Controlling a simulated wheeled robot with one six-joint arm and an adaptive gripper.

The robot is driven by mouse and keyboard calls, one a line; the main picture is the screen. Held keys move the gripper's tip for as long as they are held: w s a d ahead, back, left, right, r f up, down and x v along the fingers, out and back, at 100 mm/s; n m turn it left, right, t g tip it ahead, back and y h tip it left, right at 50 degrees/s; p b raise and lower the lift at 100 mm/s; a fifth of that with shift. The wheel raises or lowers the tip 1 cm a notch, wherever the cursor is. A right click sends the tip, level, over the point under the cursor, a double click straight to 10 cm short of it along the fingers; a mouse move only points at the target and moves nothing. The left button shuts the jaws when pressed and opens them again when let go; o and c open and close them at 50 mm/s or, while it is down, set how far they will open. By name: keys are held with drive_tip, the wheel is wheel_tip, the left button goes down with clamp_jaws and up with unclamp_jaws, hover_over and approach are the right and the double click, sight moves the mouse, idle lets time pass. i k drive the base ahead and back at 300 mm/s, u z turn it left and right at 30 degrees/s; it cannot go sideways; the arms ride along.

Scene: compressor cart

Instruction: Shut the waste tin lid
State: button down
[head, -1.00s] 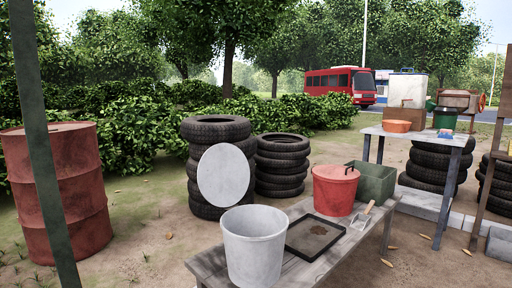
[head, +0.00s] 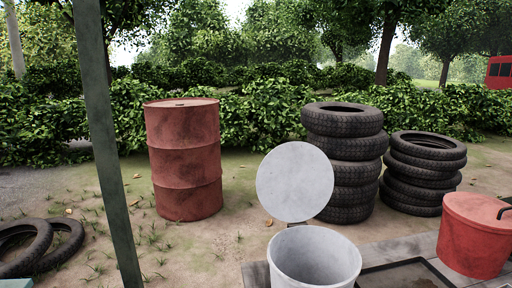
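The waste tin (head: 313,260) is a pale grey bucket standing on a grey plank bench at the bottom of the head view. Its round grey lid (head: 295,182) stands up open at the tin's back edge, its flat face toward me. The tin's mouth is uncovered, and the part of its inside that shows looks empty. The tin's base is cut off by the frame edge. My gripper does not show in the head view.
A red lidded bucket (head: 474,235) and a dark shallow tray (head: 405,275) sit right of the tin on the bench (head: 378,253). A post (head: 106,150) stands at left. Behind are a red drum (head: 184,160) and tyre stacks (head: 345,150).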

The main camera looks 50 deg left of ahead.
sight(295, 181)
drive_tip(key=u, duration=1)
drive_tip(key=i, duration=0.9)
drive_tip(key=u, duration=1)
